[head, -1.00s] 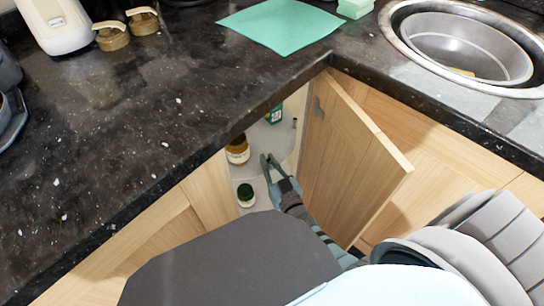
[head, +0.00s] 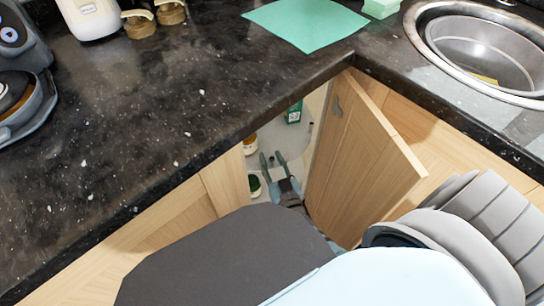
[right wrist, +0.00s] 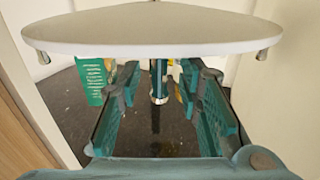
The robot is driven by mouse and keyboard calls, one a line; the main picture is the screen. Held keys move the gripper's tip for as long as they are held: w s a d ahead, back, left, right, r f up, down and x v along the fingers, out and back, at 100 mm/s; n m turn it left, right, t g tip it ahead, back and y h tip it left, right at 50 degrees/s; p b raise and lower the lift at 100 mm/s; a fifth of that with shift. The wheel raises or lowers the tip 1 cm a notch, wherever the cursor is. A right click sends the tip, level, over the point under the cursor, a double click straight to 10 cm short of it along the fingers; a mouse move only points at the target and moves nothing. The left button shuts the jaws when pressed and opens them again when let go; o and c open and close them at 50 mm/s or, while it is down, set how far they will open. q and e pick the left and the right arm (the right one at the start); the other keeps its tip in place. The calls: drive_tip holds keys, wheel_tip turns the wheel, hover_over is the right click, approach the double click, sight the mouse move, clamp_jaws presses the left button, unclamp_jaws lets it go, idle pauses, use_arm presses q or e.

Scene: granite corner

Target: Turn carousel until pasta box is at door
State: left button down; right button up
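The carousel's pale shelf (head: 286,139) shows through the open corner cabinet. In the right wrist view its tier (right wrist: 150,30) spans the top, with a central post (right wrist: 158,85) beneath. A green box (head: 294,112) stands at the back; it also shows in the right wrist view (right wrist: 94,80). I cannot tell whether it is the pasta box. A yellow-brown jar (head: 250,144) and a green-lidded jar (head: 254,185) are at the left, partly hidden. My right gripper (head: 272,157) is inside the opening, fingers apart and empty. My left gripper is not in view.
The wooden door (head: 362,160) stands open just right of my right arm. The dark countertop edge (head: 210,162) overhangs the opening's left side. A pale cabinet wall (right wrist: 275,85) is close on the right in the wrist view.

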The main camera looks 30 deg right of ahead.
drive_tip(key=shift+r, duration=0.15)
wheel_tip(320, 180, up, 10)
drive_tip(key=shift+f, duration=0.15)
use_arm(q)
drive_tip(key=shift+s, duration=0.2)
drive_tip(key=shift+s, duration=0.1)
use_arm(e)
drive_tip(key=shift+s+f, duration=0.1)
